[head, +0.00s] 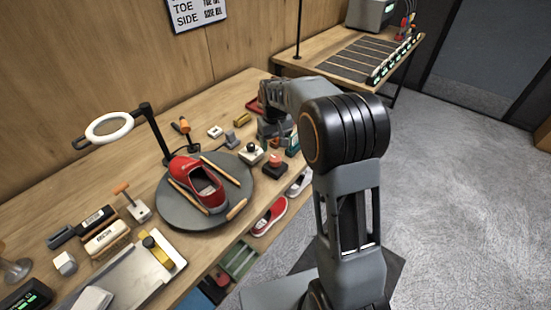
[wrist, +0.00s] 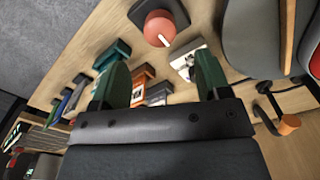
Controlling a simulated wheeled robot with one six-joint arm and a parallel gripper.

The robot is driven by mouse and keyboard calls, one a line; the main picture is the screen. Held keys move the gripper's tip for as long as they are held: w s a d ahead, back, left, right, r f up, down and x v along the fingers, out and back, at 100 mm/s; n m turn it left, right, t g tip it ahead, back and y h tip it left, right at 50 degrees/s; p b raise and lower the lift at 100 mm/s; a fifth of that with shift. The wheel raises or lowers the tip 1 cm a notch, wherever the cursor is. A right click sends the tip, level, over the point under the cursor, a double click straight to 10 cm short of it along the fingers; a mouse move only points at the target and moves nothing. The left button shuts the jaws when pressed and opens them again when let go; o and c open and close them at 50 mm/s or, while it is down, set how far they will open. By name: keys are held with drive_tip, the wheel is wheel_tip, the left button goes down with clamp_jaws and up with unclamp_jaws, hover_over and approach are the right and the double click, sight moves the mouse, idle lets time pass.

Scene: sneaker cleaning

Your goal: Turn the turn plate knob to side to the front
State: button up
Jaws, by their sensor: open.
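The round grey turn plate (head: 180,213) lies on the workbench and holds a red sneaker (head: 183,167) among wooden pegs. A red round knob (head: 275,160) on a dark base sits to the right of the plate. It shows in the wrist view at the top (wrist: 160,27), with a white line across it; I take it as the plate's knob. My gripper (wrist: 162,62) has its two green fingers apart, with nothing held between them. The knob is beyond the fingertips, not touched. In the head view, my arm partly hides the gripper.
A white block with a black ball (head: 252,150) stands beside the knob. Several small tools lie near my fingers in the wrist view. A ring lamp (head: 108,127) rises behind the plate. Brushes and a metal tray (head: 125,285) fill the near left. More sneakers (head: 268,217) sit along the bench's front.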

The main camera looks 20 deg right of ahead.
sight(275, 157)
wheel_tip(275, 157, down, 8)
drive_tip(key=shift+r, duration=0.1)
idle(0.4)
drive_tip(key=c, duration=0.9)
drive_tip(key=shift+c, duration=0.2)
